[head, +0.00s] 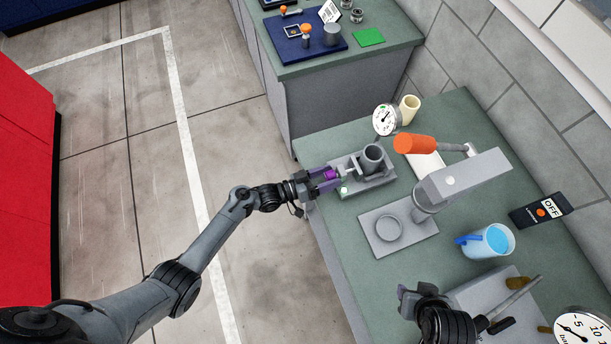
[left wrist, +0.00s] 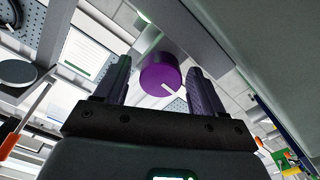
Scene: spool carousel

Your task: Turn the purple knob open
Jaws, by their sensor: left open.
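The purple knob (head: 330,173) sits on the near left side of a grey fixture (head: 352,186) with an upright cup-like cylinder, at the counter's left edge. In the left wrist view the knob (left wrist: 160,76) is a purple cylinder with a white pointer line slanting to lower right. My left gripper (head: 324,181) is open at the knob. Its fingers stand on either side of the knob in the left wrist view (left wrist: 160,68), with visible gaps, so it is not clamped. My right gripper (head: 412,298) is partly in view at the bottom; its jaw opening is unclear.
A grey press with an orange handle (head: 414,144) stands right of the fixture. A white dial gauge (head: 385,119) and a cream cup (head: 409,108) are behind it. A blue-filled cup (head: 488,241) and a black OFF switch box (head: 541,210) are at right. Open floor lies left.

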